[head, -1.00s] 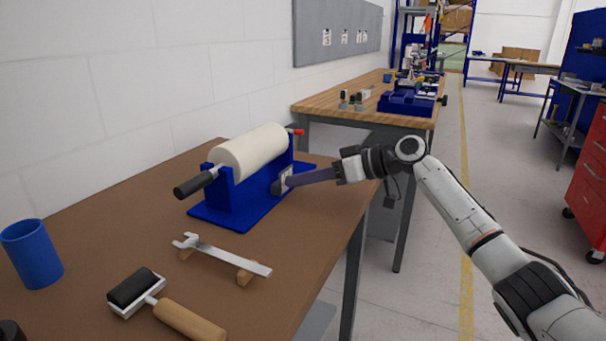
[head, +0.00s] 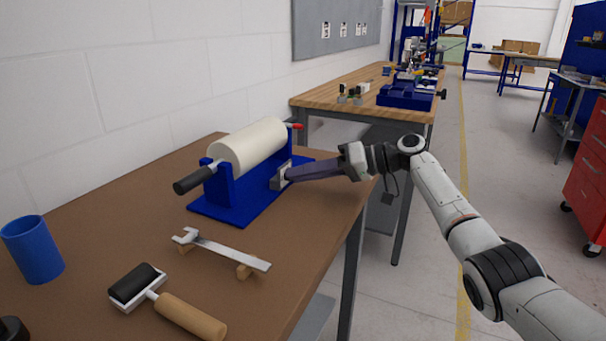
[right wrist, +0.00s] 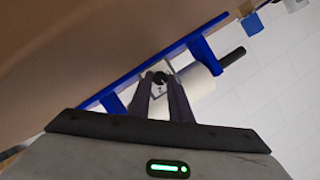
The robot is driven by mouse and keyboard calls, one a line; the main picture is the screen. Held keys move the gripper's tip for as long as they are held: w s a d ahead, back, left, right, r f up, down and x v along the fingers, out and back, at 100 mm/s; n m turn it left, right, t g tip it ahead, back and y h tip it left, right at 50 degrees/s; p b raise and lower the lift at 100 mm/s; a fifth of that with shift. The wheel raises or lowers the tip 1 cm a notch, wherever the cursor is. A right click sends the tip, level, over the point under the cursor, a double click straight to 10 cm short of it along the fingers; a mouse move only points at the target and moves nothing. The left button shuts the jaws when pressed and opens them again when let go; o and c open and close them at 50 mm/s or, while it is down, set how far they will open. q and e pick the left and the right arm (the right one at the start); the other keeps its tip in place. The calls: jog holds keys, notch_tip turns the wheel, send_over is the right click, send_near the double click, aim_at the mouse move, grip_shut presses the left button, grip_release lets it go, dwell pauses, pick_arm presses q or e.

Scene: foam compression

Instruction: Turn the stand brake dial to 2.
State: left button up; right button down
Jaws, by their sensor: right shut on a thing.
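The blue stand (head: 233,195) holds a cream foam roll (head: 250,147) with a black handle (head: 194,180) at its near end. A grey plate (head: 280,178) sits on the stand's right side. My right gripper (head: 287,176) reaches in from the right to this plate. In the right wrist view, the black brake dial (right wrist: 159,78) shows between my right fingertips (right wrist: 159,85), which are shut on it. The dial's marks are too small to read, so its setting cannot be told. My left gripper is in no view.
A black roller (head: 137,287) with a wooden handle lies nearer, and a blue cup (head: 33,250) stands at left. The brown table (head: 110,225) has clear room left of the stand.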

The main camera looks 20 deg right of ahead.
jog(key=c, duration=1.6)
grip_release()
jog(key=shift+d, duration=0.15)
jog(key=v, duration=1)
jog(key=shift+s, duration=0.1)
